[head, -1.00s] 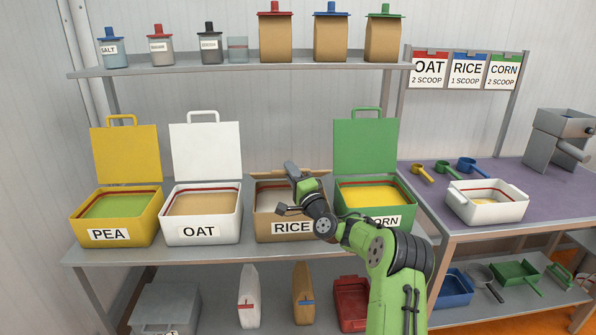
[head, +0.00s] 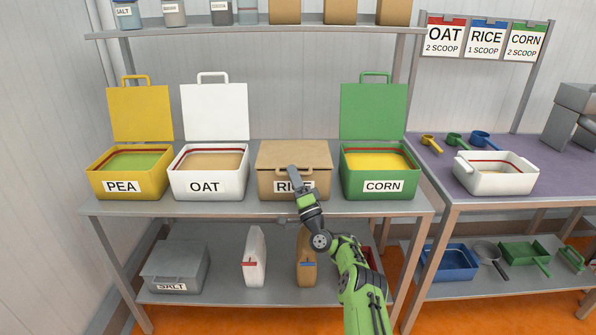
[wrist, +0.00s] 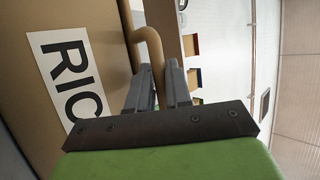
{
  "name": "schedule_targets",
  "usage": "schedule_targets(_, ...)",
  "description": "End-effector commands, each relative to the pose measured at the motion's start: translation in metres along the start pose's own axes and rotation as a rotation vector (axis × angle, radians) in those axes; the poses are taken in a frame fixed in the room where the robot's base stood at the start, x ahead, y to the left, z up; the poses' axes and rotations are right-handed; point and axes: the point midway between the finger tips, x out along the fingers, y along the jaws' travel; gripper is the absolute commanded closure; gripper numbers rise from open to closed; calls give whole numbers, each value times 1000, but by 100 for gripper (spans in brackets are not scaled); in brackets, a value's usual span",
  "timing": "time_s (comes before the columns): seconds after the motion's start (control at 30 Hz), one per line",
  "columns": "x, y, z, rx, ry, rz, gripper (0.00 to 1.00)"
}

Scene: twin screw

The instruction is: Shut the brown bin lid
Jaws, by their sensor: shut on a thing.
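The brown bin (head: 292,186), labelled RICE, stands on the table between the white OAT bin and the green CORN bin. Its brown lid (head: 292,153) lies down over the bin's top, and no rice shows inside. My gripper (head: 294,174) is at the bin's front, partly covering the label. In the wrist view, my gripper's fingers (wrist: 160,82) are shut on the lid's brown handle (wrist: 150,45), beside the bin's front with its label (wrist: 68,80). Whether the lid's rim is fully seated cannot be told.
The yellow PEA bin (head: 130,186), white OAT bin (head: 209,186) and green CORN bin (head: 380,187) stand open with lids upright. A white tub (head: 497,181) and scoops are on the right table. A grey SALT bin (head: 175,268) and bags are on the lower shelf.

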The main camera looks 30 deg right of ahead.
Motion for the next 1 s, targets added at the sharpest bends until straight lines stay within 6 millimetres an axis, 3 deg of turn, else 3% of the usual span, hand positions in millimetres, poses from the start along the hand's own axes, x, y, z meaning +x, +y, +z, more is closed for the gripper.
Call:
schedule_targets(0.53, -2, 4, 2, -9, 3, -4, 100)
schedule_targets(0.57, -2, 4, 2, -9, 3, -4, 77)
schedule_targets(0.77, -3, 4, 2, -9, 2, -4, 74)
schedule_targets(0.87, -12, 5, 2, -8, 0, 0, 74)
schedule_targets(1.0, -42, 4, 1, -4, 3, 6, 74)
